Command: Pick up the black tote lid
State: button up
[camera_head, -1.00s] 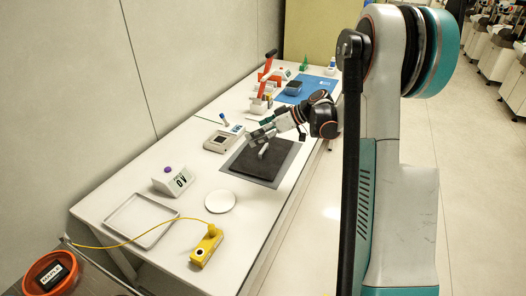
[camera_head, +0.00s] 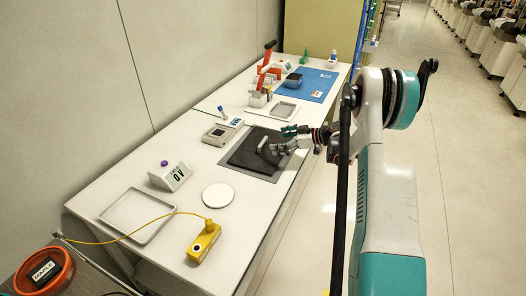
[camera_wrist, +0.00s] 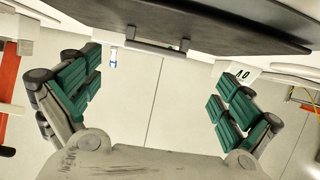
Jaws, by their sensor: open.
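The black tote lid (camera_head: 247,159) is a dark slab with a grey bar handle (camera_head: 262,146) on top, and it lies on a grey mat (camera_head: 281,171) on the white table. In the wrist view the lid (camera_wrist: 215,18) spans the top of the picture, with its bar handle (camera_wrist: 156,48) below its edge. My gripper (camera_head: 279,148) is at the right side of the handle, over the lid. In the wrist view my gripper (camera_wrist: 158,95) has its green-padded fingers spread wide, with nothing between them. The handle appears beyond the fingers, apart from them.
A grey meter (camera_head: 216,136) stands left of the mat, and a grey tray (camera_head: 286,110) lies behind it. A white disc (camera_head: 218,196), a display block (camera_head: 172,177), a yellow device (camera_head: 204,242) and an empty tray (camera_head: 135,213) are in front. An orange bowl (camera_head: 66,262) sits lower left.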

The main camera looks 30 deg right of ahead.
aim_at(264, 141)
jog(key=b+x, duration=0.1)
jog(key=x, duration=0.2)
jog(key=b+x, duration=0.1)
jog(key=x, duration=0.2)
jog(key=shift+w+d+f+b, duration=0.15)
jog(key=shift+d+b, duration=0.15)
jog(key=shift+w+a, duration=0.25)
jog(key=shift+w, duration=0.05)
jog(key=shift+c, duration=0.5)
jog(key=c, duration=1.2)
